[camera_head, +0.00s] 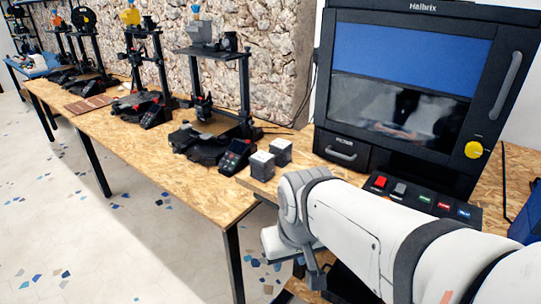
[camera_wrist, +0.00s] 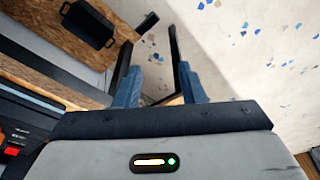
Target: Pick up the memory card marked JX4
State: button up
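I cannot make out a memory card marked JX4 in either view. Small coloured pieces sit on a dark panel in front of the big black machine: a red one (camera_head: 380,181), a grey one (camera_head: 400,188), a green one (camera_head: 425,199), another red one (camera_head: 444,205) and a blue one (camera_head: 463,212). Their markings are too small to read, and I cannot tell whether they are buttons or cards. My gripper (camera_wrist: 160,82) shows two blue fingers apart with nothing between them. It points down past the table toward the floor. In the head view my arm partly hides it.
The black machine (camera_head: 405,100) stands on the wooden table at right. A row of 3D printers (camera_head: 215,90) runs along the stone wall. The speckled floor (camera_head: 130,230) in front is clear.

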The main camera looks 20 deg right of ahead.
jog(key=shift+o, duration=0.3)
jog(key=shift+d, duration=0.15)
jog(key=shift+o, duration=0.3)
jog(key=w+d+r+m+h+p, duration=0.1)
jog(key=w+d+r+m+p, duration=0.1)
jog(key=w+d+r+m, duration=0.3)
jog(key=w, duration=0.3)
jog(key=shift+w+d+r+h+p, duration=0.15)
jog(key=shift+d+r+h+p, duration=0.15)
jog(key=shift+r+p, duration=0.1)
jog(key=w+d+r+m+h+p, duration=0.25)
jog(key=w+d+m, duration=0.2)
jog(key=w, duration=0.25)
jog(key=shift+m+y, duration=0.25)
jog(key=shift+y, duration=0.1)
jog(key=w+d+f, duration=0.2)
jog(key=d+f, duration=0.1)
jog(key=w+d+f, duration=0.1)
jog(key=f, duration=0.1)
jog(key=shift+d+f+p, duration=0.15)
jog(key=shift+f+p, duration=0.1)
jog(key=shift+p, duration=0.1)
jog(key=shift+w+f, duration=0.1)
jog(key=shift+f, duration=0.2)
jog(key=shift+c, duration=0.2)
jog(key=c, duration=0.7)
